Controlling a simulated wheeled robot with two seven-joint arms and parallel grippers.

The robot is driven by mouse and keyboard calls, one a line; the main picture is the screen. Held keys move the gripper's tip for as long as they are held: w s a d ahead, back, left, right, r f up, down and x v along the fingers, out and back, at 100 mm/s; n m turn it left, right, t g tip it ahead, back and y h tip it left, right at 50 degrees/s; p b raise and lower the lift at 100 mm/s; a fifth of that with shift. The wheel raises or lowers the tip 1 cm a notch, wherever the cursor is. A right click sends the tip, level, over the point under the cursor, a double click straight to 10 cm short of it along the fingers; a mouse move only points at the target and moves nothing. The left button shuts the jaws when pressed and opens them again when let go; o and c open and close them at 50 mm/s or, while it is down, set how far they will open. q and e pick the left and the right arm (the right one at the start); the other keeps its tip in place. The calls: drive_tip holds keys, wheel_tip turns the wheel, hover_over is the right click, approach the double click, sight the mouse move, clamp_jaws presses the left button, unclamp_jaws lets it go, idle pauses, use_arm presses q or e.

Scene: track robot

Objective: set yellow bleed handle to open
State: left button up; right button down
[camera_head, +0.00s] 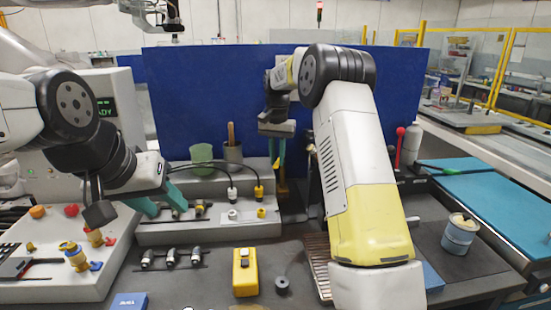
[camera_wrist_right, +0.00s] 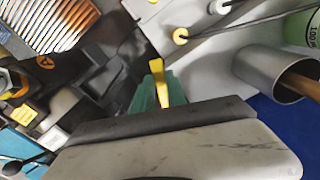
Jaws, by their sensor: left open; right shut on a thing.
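The yellow bleed handle (camera_wrist_right: 157,78) shows in the right wrist view as a narrow yellow bar between the green fingers of my right gripper (camera_wrist_right: 158,92). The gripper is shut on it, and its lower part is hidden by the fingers. In the head view my right gripper (camera_head: 278,155) points down at the right end of the grey stepped bench, and the handle is hard to make out there. My left gripper (camera_head: 162,202) is open and empty, its two green fingers spread above the left part of the stepped bench.
A yellow device (camera_head: 245,272) and a black spool (camera_head: 282,284) lie in front. A red-knobbed lever (camera_head: 399,145) stands right of my right arm. A blue panel closes the back.

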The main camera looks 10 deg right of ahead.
drive_tip(key=a+m, duration=0.1)
drive_tip(key=w+a+m, duration=0.1)
drive_tip(key=m, duration=0.1)
drive_tip(key=shift+w+m, duration=0.2)
drive_tip(key=shift+m, duration=0.1)
drive_tip(key=w+m, duration=0.1)
drive_tip(key=a+m, duration=0.1)
drive_tip(key=m, duration=0.1)
drive_tip(key=shift+w+a+m, duration=0.2)
drive_tip(key=shift+w+m, duration=0.1)
drive_tip(key=shift+w, duration=0.05)
drive_tip(key=shift+w+a+m, duration=0.2)
drive_tip(key=shift+w+m, duration=0.55)
drive_tip(key=shift+m, duration=0.5)
drive_tip(key=shift+w+a+m, duration=0.2)
drive_tip(key=shift+w+m, duration=0.5)
drive_tip(key=shift+m, duration=0.55)
drive_tip(key=shift+r, duration=0.1)
drive_tip(key=c, duration=1.3)
unclamp_jaws()
drive_tip(key=shift+c, duration=0.2)
